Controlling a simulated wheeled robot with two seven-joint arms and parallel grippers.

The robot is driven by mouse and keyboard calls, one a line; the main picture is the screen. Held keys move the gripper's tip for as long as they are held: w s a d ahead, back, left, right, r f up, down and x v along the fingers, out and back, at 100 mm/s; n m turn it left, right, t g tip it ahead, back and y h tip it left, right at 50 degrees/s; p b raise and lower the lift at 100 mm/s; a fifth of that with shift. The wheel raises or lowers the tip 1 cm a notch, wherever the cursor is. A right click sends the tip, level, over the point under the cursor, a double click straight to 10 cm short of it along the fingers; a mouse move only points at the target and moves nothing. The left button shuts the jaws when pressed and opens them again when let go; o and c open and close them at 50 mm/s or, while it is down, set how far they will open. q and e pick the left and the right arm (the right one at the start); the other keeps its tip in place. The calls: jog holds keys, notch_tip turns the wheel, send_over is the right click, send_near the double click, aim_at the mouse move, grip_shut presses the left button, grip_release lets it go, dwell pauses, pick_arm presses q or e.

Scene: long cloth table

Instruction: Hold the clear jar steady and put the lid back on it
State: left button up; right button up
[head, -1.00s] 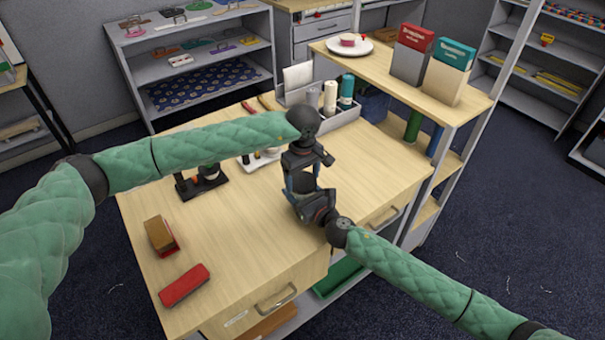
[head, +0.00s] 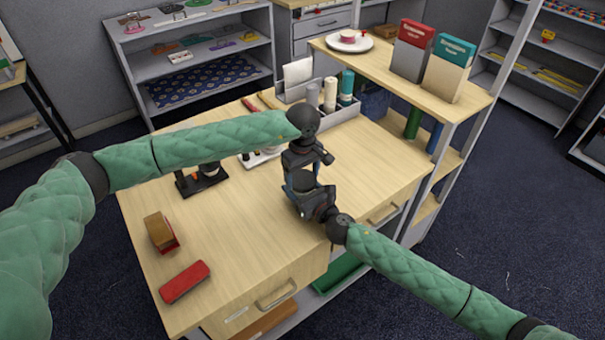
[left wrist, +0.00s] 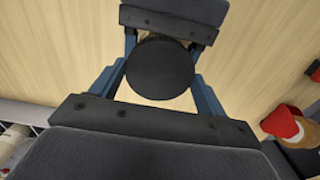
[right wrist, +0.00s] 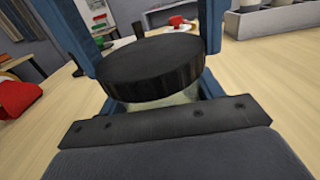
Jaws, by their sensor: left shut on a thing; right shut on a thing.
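The lid is a black disc (left wrist: 160,68) between my left gripper's blue fingers in the left wrist view. Only a pale strip of the jar shows under the lid's rim. I cannot tell whether the lid touches the jar. My left gripper (head: 301,178) points down from above, shut on the lid. My right gripper (head: 306,192) is shut on the jar from the front right, above the table. In the head view the grippers mostly hide the jar.
On the wooden table (head: 240,235), a red block (head: 184,282) and a brown-and-red block (head: 160,233) lie at front left. A grey caddy with bottles (head: 330,95) stands at the back. The table's middle is clear.

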pick_arm(q)
jog(key=shift+f, duration=0.2)
pick_arm(e)
jog(key=c, duration=0.5)
pick_arm(q)
jog(key=m, duration=0.7)
jog(key=o, duration=0.9)
jog(key=shift+o, duration=0.2)
